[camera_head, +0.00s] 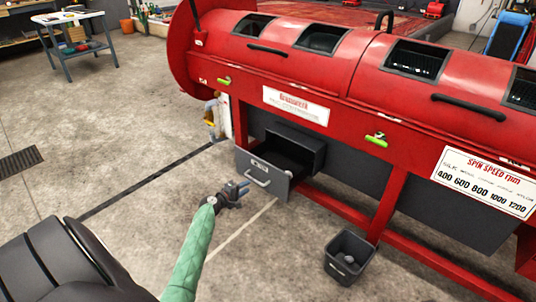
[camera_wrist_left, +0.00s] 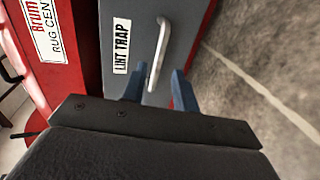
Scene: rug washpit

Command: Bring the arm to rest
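My left gripper (camera_head: 240,190) is at the end of my green-sleeved arm, just in front of and below the grey lint trap drawer (camera_head: 250,163). The drawer stands pulled out under the red machine, and something pale shows partly inside it. In the left wrist view the two blue fingers of my left gripper (camera_wrist_left: 158,88) are apart. The silver drawer handle (camera_wrist_left: 158,50) shows beyond the fingertips, and I see nothing held between them. The drawer front with its "LINT TRAP" label also shows in the left wrist view (camera_wrist_left: 142,22). My right gripper is not in view.
The long red rug machine (camera_head: 330,85) fills the upper right. A small dark bin (camera_head: 340,271) with grey lumps in it stands on the floor at its front. A workbench (camera_head: 62,22) is at the far left. The concrete floor on the left is mostly clear.

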